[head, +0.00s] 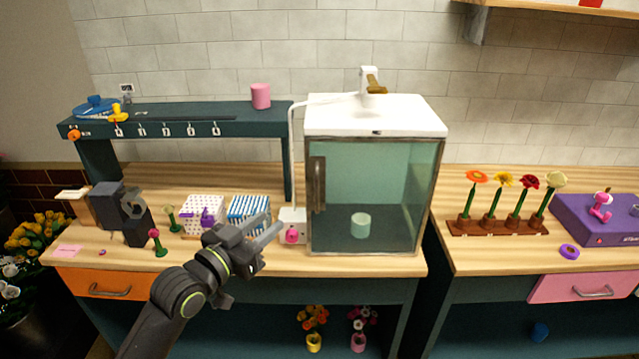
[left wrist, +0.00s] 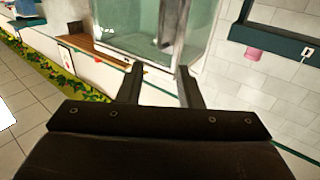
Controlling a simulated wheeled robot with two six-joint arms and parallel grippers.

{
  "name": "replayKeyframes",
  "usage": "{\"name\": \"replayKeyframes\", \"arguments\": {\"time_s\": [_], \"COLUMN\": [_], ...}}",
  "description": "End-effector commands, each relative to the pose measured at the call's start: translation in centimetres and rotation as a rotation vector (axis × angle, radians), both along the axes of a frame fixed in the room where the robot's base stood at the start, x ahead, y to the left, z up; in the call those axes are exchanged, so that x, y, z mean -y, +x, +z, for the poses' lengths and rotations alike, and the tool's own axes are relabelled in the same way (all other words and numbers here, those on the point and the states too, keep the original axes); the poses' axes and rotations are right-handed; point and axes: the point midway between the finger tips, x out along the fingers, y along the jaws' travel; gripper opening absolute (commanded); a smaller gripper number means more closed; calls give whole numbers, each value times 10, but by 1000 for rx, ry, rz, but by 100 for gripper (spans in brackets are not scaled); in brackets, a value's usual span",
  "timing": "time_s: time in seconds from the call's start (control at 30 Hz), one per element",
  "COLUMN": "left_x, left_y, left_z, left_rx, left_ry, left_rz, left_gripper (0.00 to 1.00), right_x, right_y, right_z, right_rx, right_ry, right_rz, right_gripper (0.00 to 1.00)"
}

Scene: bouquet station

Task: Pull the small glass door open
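A small white-topped cabinet (head: 375,118) stands on the wooden bench. Its front is a framed glass door (head: 385,185) that looks shut. A dark vertical handle (head: 318,184) is on the door's left side; it also shows in the left wrist view (left wrist: 170,22), beyond the fingers. A pale green cup (head: 361,224) shows behind the glass. My left gripper (head: 268,226) is open and empty, in front of the bench and left of the door, apart from the handle. In the left wrist view its two fingers (left wrist: 160,84) are spread. My right gripper is not seen.
A white box with a pink knob (head: 292,226) stands left of the cabinet, near my left gripper. A striped blue box (head: 248,212) and a white dotted box (head: 204,212) stand further left. A flower rack (head: 497,228) stands on the right bench.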

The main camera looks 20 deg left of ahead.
Motion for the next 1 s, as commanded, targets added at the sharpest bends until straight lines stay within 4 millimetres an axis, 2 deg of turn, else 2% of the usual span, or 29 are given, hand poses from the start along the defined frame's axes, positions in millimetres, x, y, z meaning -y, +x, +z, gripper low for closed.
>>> {"name": "replayKeyframes", "arguments": {"time_s": [0.6, 0.8, 1.0], "left_x": [34, 43, 48], "left_y": [105, 133, 150], "left_z": [2, 1, 1], "left_rx": [-1, -2, -1], "left_ry": [-3, -2, -3], "left_rz": [0, 0, 0], "left_gripper": [33, 33, 33], "right_x": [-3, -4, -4], "right_y": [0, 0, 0], "right_z": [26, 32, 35], "right_rx": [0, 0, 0], "right_ry": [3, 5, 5], "right_rz": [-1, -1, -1], "right_gripper": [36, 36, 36]}}
